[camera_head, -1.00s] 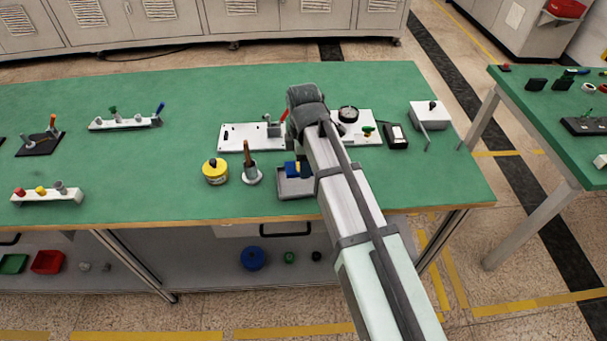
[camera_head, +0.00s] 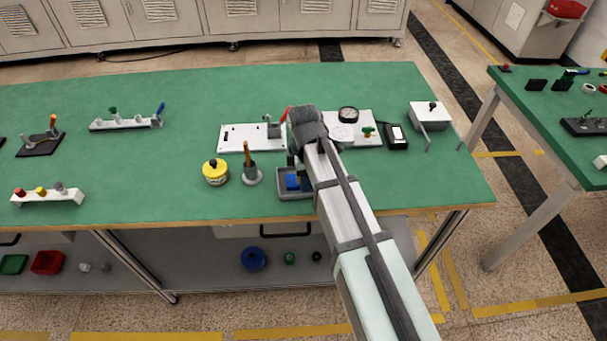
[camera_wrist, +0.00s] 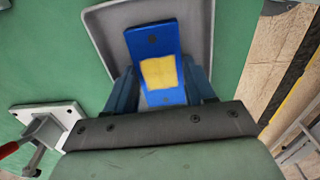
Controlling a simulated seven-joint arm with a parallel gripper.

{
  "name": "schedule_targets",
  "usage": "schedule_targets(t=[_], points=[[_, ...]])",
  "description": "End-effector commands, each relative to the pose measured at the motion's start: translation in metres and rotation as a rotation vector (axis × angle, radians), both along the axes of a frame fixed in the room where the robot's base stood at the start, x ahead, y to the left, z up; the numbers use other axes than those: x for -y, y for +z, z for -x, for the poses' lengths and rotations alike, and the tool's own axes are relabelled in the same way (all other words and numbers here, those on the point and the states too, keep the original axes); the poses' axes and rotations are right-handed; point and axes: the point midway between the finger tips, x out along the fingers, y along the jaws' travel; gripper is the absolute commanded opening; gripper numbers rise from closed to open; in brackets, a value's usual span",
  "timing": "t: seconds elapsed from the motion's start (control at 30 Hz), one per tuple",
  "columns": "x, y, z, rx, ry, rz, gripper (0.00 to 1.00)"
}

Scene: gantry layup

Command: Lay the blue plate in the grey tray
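The blue plate (camera_wrist: 150,40) has a yellow patch in its middle and small dark holes. It sits between the two fingers of my gripper (camera_wrist: 160,65), which appear to touch its side edges. In the head view the plate (camera_head: 292,182) shows inside the outline of the grey tray (camera_head: 296,196), partly hidden by my arm. In the wrist view the tray's rim (camera_wrist: 100,22) surrounds the far part of the plate, which is turned slightly relative to the walls. I cannot tell whether the plate touches the tray floor.
A grey holder with a brown-handled tool (camera_head: 252,175) and a yellow tin (camera_head: 215,172) stand left of the tray. White fixture boards (camera_head: 245,138) lie behind it. A black-and-white device (camera_head: 396,137) is at the right.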

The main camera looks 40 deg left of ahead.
Motion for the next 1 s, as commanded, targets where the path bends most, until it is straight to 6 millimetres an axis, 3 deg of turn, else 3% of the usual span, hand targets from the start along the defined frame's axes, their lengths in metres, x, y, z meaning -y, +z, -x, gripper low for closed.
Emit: schedule_targets(t=[0.23,0.57,0.77,1.0], points=[[0.0,0.0,0.0,0.0,0.0,0.0,0.78],[0.0,0.004,0.0,0.001,0.0,-0.001,0.78],[-0.001,0.024,0.0,0.001,0.0,-0.002,0.78],[-0.001,0.063,-0.001,0.001,0.0,-0.002,0.78]])
